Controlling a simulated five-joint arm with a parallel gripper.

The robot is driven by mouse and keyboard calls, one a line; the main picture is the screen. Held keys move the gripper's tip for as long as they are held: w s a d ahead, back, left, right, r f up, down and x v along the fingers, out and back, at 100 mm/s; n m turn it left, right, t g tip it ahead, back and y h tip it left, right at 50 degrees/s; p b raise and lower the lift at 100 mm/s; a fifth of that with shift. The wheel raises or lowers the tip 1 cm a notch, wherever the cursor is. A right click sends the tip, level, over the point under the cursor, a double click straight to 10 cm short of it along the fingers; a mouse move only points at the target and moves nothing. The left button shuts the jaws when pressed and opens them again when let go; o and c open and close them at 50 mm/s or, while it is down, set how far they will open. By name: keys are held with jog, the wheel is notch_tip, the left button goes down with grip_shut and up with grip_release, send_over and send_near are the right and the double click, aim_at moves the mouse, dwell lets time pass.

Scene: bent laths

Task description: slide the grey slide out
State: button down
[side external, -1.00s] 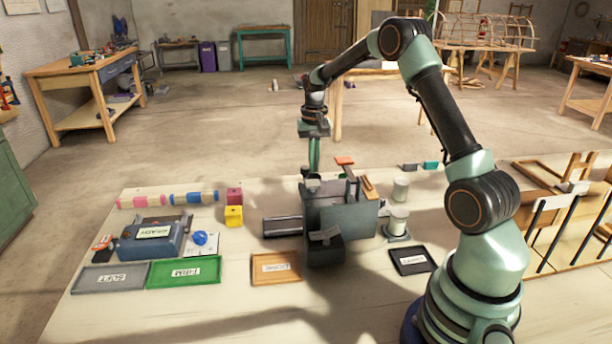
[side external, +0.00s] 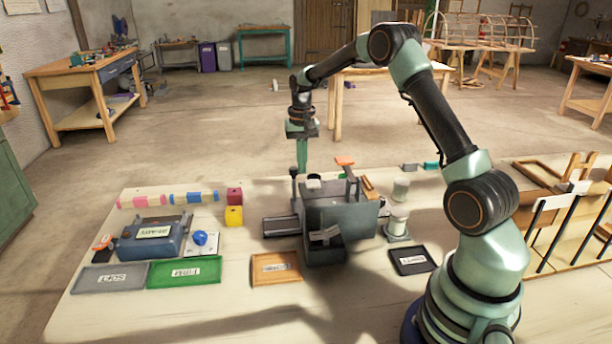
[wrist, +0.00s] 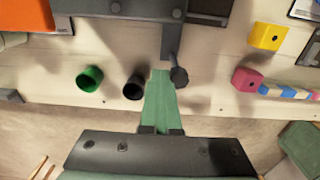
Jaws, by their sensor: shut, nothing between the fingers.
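A dark grey box (side external: 340,217) stands mid-table. Its edge shows at the top of the wrist view (wrist: 125,8). A grey bar (wrist: 170,40) sticks out from it and ends in a dark knob (wrist: 179,77). In the side view the knob (side external: 294,172) stands at the box's far left corner. I cannot tell for sure that this bar is the grey slide. My gripper (side external: 302,171) points down beside the knob, on its right. Its closed green fingers (wrist: 163,76) hold nothing. They look very close to the knob; contact is unclear.
A dark tray (side external: 281,227) juts left from the box. Black (wrist: 135,88) and green (wrist: 89,78) cups stand near the fingers. An orange block (side external: 345,160) sits above the box.

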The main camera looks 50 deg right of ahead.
jog(key=w+a, duration=0.5)
jog(key=shift+w+a, duration=0.3)
dwell(1.7)
notch_tip(320, 180, up, 6)
jog(key=shift+s+d, duration=0.45)
dwell(0.8)
